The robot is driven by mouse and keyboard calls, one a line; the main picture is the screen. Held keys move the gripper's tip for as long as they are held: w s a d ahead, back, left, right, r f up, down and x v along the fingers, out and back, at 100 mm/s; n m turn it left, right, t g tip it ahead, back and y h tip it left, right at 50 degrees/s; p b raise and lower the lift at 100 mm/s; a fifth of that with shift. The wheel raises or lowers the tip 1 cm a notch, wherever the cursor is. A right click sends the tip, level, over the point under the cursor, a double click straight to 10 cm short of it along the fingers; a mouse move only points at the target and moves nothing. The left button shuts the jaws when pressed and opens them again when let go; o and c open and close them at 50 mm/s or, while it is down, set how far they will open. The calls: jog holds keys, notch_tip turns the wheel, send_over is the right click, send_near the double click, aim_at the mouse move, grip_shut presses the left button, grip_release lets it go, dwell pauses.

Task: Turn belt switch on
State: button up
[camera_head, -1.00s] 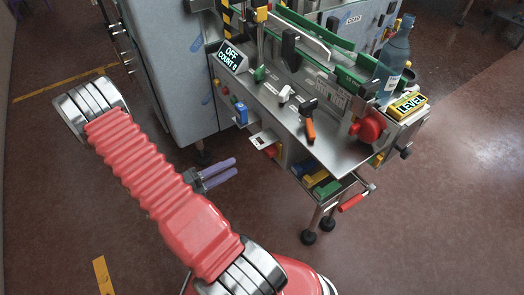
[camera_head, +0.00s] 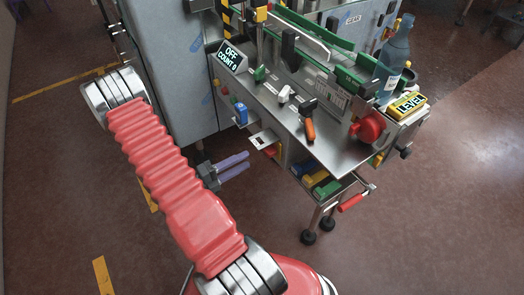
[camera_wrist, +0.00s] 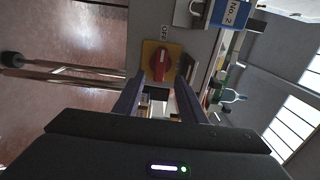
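The belt switch (camera_wrist: 160,62) is a red rotary knob on a yellow plate in the wrist view, with an "OFF" label beside it. A red and yellow part on the machine front, apparently this switch (camera_head: 271,150), shows small in the head view. My gripper (camera_head: 248,160) has two purple fingers pointing at the machine front. In the wrist view my gripper (camera_wrist: 159,83) is open and empty, with the knob just beyond and between its fingertips. Contact cannot be told. The display (camera_head: 232,57) reads "OFF, COUNT 0".
A white card (camera_head: 261,139) sticks out from the machine front near the switch. A blue "No. 2" block (camera_wrist: 231,13) is beside the switch panel. A blue bottle (camera_head: 394,62) stands on the machine, behind a yellow "LEVEL" box (camera_head: 408,105). The floor in front is clear.

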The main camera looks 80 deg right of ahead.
aim_at(263, 151)
jog(key=shift+x, duration=4.4)
jog(key=shift+c, duration=0.2)
